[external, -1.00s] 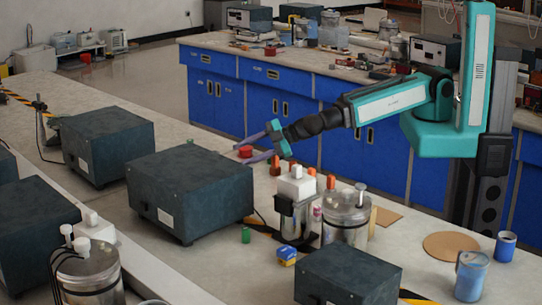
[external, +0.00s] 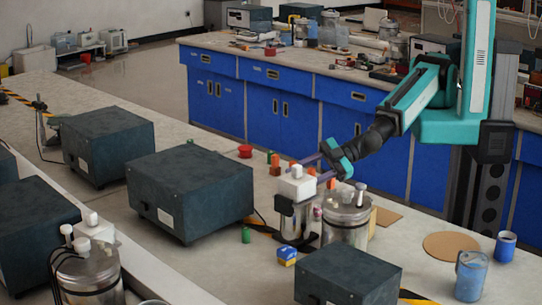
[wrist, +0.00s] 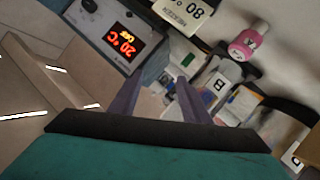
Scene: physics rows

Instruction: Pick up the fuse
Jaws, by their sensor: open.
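My gripper (external: 307,171) is open in the external view, its two purple fingers pointing left just above the white-topped metal canister (external: 296,186). In the wrist view its fingers (wrist: 158,80) are apart, with nothing held between them. I cannot make out the fuse for certain in either view. Small orange pieces (external: 275,166) stand behind the canister, partly hidden by it and by the gripper. In the wrist view, a white item with a green patch (wrist: 188,58) lies just beyond the right finger.
A metal pot (external: 345,217) stands right of the canister, and a dark box (external: 190,190) stands left. A blue box (external: 287,254) and green cylinder (external: 246,235) are in front. The wrist view shows a unit with a red display (wrist: 124,42) and a pink bottle (wrist: 249,40).

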